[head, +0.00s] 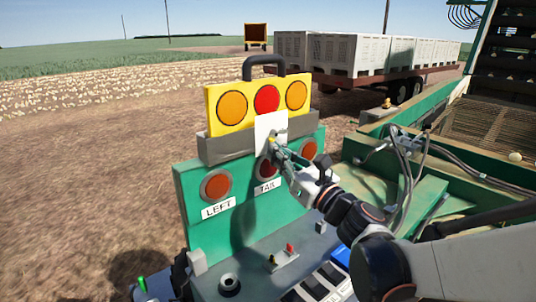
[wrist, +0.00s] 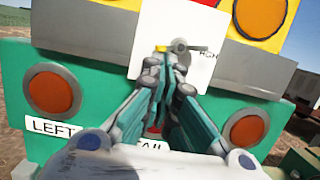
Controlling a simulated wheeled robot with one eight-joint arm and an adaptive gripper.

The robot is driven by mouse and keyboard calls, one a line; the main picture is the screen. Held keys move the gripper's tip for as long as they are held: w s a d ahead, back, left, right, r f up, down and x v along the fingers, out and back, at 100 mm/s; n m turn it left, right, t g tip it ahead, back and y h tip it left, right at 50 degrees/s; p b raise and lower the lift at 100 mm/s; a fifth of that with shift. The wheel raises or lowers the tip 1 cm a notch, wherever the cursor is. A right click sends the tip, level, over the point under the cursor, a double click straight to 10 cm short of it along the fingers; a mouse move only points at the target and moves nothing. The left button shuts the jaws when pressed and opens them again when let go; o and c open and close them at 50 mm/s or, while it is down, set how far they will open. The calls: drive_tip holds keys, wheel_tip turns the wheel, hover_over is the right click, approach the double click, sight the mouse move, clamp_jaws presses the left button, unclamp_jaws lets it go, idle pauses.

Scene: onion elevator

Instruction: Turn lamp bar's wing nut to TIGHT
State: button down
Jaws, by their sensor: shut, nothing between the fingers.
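The lamp bar (head: 222,108) is yellow with two amber lamps and a red one, and has a black handle. A white plate (head: 270,124) is on its front. In the wrist view the wing nut (wrist: 188,46) is small and grey on the white plate (wrist: 165,25), with one arm pointing right toward partly readable lettering. A small yellow piece (wrist: 161,48) shows at its left. My gripper (wrist: 166,62) is shut and empty, its fingertips just below the nut. I cannot tell whether they touch it. In the head view my gripper (head: 277,148) partly hides the nut.
The lamp bar sits at a grey ledge (head: 218,150) on a green panel (head: 190,180) with red lamps labelled LEFT (head: 218,207) and TAIL (head: 266,186). Below is a grey deck with small switches (head: 284,257). Green machinery with hoses (head: 405,145) stands at right.

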drive_tip(key=shift+s+a+r+m+t+h, duration=0.1)
drive_tip(key=shift+a+m+t+h, duration=0.1)
drive_tip(key=shift+m, duration=0.45)
drive_tip(key=shift+s+a+r+m+t+h, duration=0.1)
drive_tip(key=shift+m+h, duration=0.1)
drive_tip(key=shift+m, duration=0.5)
drive_tip(key=shift+s+a+r+m+t+h, duration=0.1)
drive_tip(key=shift+a+m+h, duration=0.1)
drive_tip(key=shift+m, duration=0.45)
drive_tip(key=shift+s+a+r+m+h+p, duration=0.15)
drive_tip(key=shift+m+h+p, duration=0.15)
drive_tip(key=shift+m, duration=0.5)
drive_tip(key=shift+a+r+m+h+p, duration=0.15)
drive_tip(key=shift+r+m+p, duration=0.1)
drive_tip(key=shift+m, duration=0.55)
drive_tip(key=shift+s+r+m+h+p, duration=0.1)
drive_tip(key=shift+m+h+p, duration=0.2)
drive_tip(key=shift+m, duration=0.5)
drive_tip(key=shift+s+a+r+m+h+p, duration=0.1)
drive_tip(key=shift+r+m+h+p, duration=0.15)
drive_tip(key=shift+m, duration=0.4)
drive_tip(key=shift+a+r+m+h+p, duration=0.1)
drive_tip(key=shift+m+p, duration=0.2)
drive_tip(key=shift+m, duration=0.4)
drive_tip(key=shift+s+r+m+h+p, duration=0.1)
drive_tip(key=shift+r+m+h+p, duration=0.15)
drive_tip(key=shift+m, duration=0.4)
